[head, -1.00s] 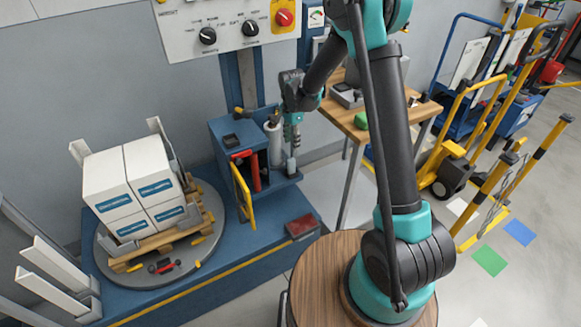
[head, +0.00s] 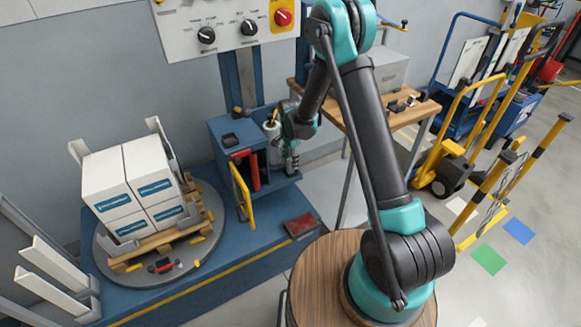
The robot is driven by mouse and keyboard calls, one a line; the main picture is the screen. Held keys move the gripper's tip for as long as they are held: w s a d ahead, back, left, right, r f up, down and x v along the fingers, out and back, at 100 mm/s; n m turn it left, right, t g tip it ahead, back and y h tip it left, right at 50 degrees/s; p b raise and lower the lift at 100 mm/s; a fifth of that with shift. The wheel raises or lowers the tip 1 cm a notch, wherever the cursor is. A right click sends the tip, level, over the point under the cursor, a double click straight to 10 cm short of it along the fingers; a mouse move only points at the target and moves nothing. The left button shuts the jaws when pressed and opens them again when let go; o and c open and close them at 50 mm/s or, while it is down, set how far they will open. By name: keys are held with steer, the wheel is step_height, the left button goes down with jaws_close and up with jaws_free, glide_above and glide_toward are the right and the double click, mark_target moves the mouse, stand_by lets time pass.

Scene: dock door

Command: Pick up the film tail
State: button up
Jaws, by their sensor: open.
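The stretch-film roll (head: 272,126) stands upright in the blue carriage (head: 229,135) of the wrapping machine, its white top showing left of my wrist. My gripper (head: 292,168) points down at the right side of the carriage, low over its blue ledge and just right of the roll. Its jaws are open, with nothing clearly held. The film tail cannot be made out; the fingers and wrist cover the place where a small pale piece showed earlier. Whether the fingers touch it cannot be told.
White cartons (head: 131,186) sit on a pallet on the round turntable (head: 103,249). A yellow bar (head: 243,195) stands out from the carriage front. A wooden table (head: 408,117) is close behind my arm. A control panel (head: 228,27) hangs above.

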jaws_close()
stand_by(0.4)
